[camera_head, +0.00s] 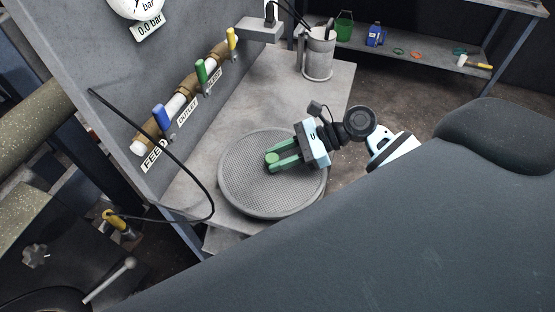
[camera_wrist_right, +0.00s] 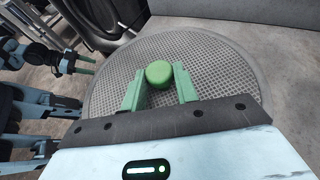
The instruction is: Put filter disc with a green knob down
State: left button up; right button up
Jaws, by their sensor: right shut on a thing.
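The filter disc (camera_head: 242,195) is a round grey mesh plate with a raised rim. It appears flat on or just above the grey bench top; I cannot tell whether it touches. Its green knob (camera_head: 272,158) stands at the middle. My right gripper (camera_head: 278,161) reaches in from the right and is shut on the knob. In the right wrist view the knob (camera_wrist_right: 159,72) sits between the green fingertips of my right gripper (camera_wrist_right: 159,86), with the disc mesh (camera_wrist_right: 215,68) around it. Green finger-like parts show at that view's left edge, perhaps my left gripper (camera_wrist_right: 65,103); its opening is unclear.
The bench top (camera_head: 325,91) is clear behind the disc. A grey metal container (camera_head: 319,55) stands at its far end. A black cable (camera_head: 190,180) hangs close to the disc's left side.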

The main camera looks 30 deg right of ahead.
jog(key=shift+w+d, duration=0.25)
jog(key=shift+w, duration=0.5)
jog(key=shift+f, duration=1.75)
jog(key=o, duration=0.9)
jog(key=shift+f, duration=0.15)
jog(key=shift+o, duration=0.2)
jog(key=shift+d, duration=0.1)
jog(key=v, duration=1.2)
jog(key=shift+b, duration=0.4)
